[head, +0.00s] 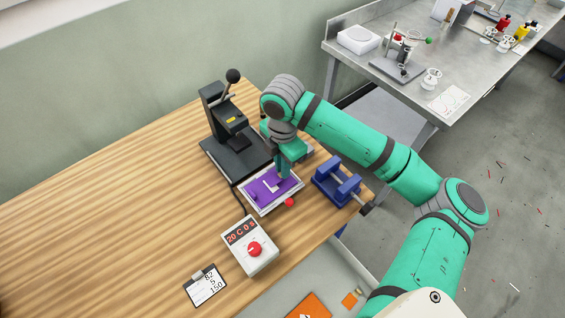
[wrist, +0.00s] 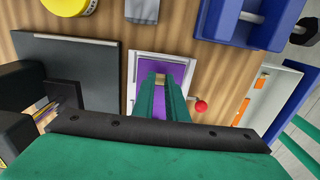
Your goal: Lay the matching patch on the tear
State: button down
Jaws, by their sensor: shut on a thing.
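A purple sheet (head: 262,190) lies on a white-rimmed board (head: 271,209) in front of the black press. A pale angular mark (head: 272,184) shows on the purple; I cannot tell whether it is the tear or a patch. My gripper (head: 284,176) points down over the right part of the sheet. In the wrist view my gripper (wrist: 161,77) is shut on a small tan piece (wrist: 160,79), mostly hidden by the fingers, with the purple sheet (wrist: 145,72) around it. I cannot tell whether the piece touches the sheet.
The black press (head: 222,125) stands behind the board. A red knob (head: 289,202) sits at the board's right edge. A blue vise (head: 338,182) is to the right. A timer box (head: 250,247) and a number card (head: 205,287) lie in front. The bench's left side is clear.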

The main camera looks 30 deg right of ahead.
jog(key=shift+d, duration=0.1)
jog(key=shift+s+d, duration=0.1)
jog(key=shift+a, duration=0.5)
jog(key=shift+w+d, duration=0.15)
jog(key=shift+w, duration=0.15)
dwell(0.5)
jog(key=shift+s+d, duration=0.3)
jog(key=shift+w+a, duration=0.1)
jog(key=shift+a, duration=0.35)
jog(key=shift+d, duration=0.1)
jog(key=shift+d, duration=0.35)
